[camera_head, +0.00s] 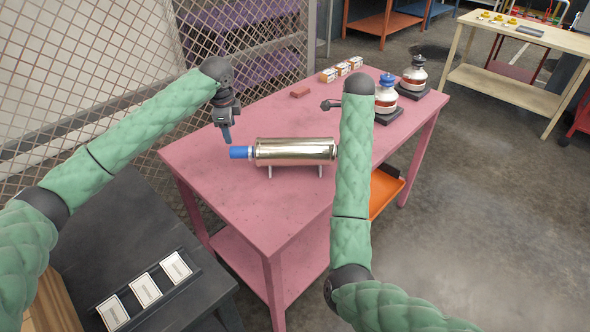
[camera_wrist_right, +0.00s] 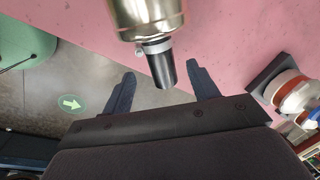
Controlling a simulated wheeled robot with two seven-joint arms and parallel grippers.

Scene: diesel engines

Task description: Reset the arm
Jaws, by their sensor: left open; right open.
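A shiny metal cylinder (camera_head: 295,151) lies on small supports on the pink table (camera_head: 215,185), with a blue end piece (camera_head: 240,153) at its left. My left gripper (camera_head: 227,136) points down just above and left of that blue end and holds nothing. My right arm crosses in front of the cylinder's right end, and its gripper is mostly hidden there. In the right wrist view my right gripper (camera_wrist_right: 162,72) is open. The cylinder's black pipe end (camera_wrist_right: 161,70) shows between the fingertips, with clear space on both sides.
Small boxes (camera_head: 342,70) and a red block (camera_head: 300,92) lie at the back. A dark bench (camera_head: 150,225) with white-labelled items stands at front left. A mesh fence (camera_head: 90,70) is behind.

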